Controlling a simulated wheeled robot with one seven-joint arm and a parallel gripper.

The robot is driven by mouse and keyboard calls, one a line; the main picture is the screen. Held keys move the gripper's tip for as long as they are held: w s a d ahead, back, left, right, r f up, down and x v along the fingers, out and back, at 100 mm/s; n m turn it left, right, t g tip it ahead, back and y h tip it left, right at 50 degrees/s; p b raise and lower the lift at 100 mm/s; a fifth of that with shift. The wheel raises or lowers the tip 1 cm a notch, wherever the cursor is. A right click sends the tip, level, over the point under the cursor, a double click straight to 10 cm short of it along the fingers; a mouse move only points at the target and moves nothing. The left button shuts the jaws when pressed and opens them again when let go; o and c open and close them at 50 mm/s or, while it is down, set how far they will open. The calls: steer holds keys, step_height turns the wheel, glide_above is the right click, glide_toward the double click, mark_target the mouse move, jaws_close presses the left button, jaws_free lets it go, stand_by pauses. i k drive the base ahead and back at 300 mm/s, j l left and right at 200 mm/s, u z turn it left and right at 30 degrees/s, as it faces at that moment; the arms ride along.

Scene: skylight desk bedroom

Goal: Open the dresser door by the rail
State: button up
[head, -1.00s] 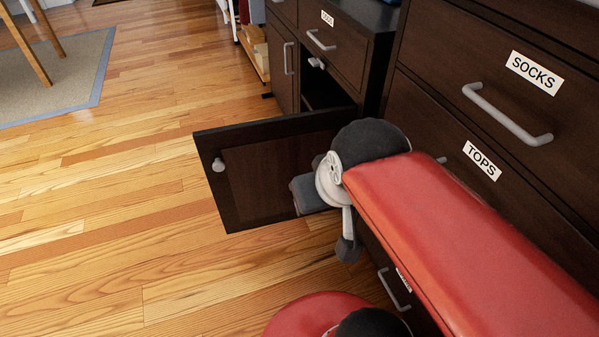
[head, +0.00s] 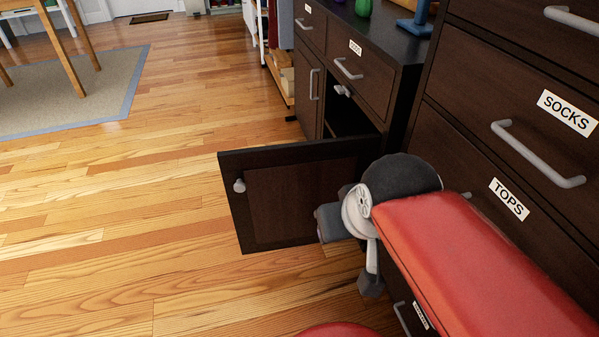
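The dark brown dresser (head: 403,95) stands at the upper middle of the head view. One of its doors (head: 290,200) is swung out wide over the floor, with a round light knob (head: 239,186) near its free edge. The dark opening behind it shows in part. To its left is a shut door (head: 307,85) with a vertical bar handle (head: 314,85). My gripper (head: 333,222) is at the end of my red arm, beside the right part of the open door. Its fingers are not clear, and I cannot tell whether it touches the door.
A tall dark chest of drawers (head: 465,140) labelled SOCKS and TOPS stands close on the right, with bar handles sticking out. A white rack (head: 252,35) is beyond the dresser. Wooden floor (head: 120,220) is clear at left, up to a rug (head: 60,100).

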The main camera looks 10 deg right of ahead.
mark_target(309, 70)
steer(key=i+j, duration=0.4)
steer(key=i+j+z, duration=0.1)
steer(key=i+j, duration=0.3)
steer(key=j, duration=0.15)
steer(key=i+j+z, duration=0.1)
steer(key=i+j, duration=0.3)
steer(key=j, duration=0.15)
